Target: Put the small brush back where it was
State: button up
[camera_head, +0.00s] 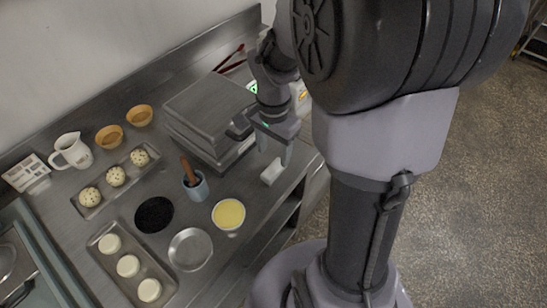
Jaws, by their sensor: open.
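A small brush with a brown wooden handle (187,170) stands slightly tilted in a blue-grey cup (197,189) on the steel counter. The cup hides its lower end. My gripper (274,155) is to the right of the cup, pointing down with its fingers apart and nothing visible between them. It is apart from the brush. A small white block-like item (271,173) lies on the counter just below the fingertips; I cannot tell whether they touch it.
A steel box-like appliance (205,108) stands behind the cup. A yellow-filled bowl (229,214), dark round dish (154,214) and empty metal dish (190,249) are in front. Trays of dough balls (92,211) and white rounds (104,238), a jug (72,150) and orange bowls (109,136) are left.

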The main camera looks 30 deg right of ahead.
aim_at(272, 169)
jog(key=s+a+r+n+t, duration=0.25)
jog(key=a+r, duration=0.35)
jog(key=r, duration=0.5)
jog(key=s+a+r+n+t+y, duration=0.2)
jog(key=s+a+r+n+t, duration=0.1)
jog(key=s+a+n, duration=0.4)
jog(key=shift+s+a+r+p, duration=0.45)
jog(key=shift+s+a+r, duration=0.35)
jog(key=shift+s, duration=0.1)
jog(key=shift+f, duration=0.2)
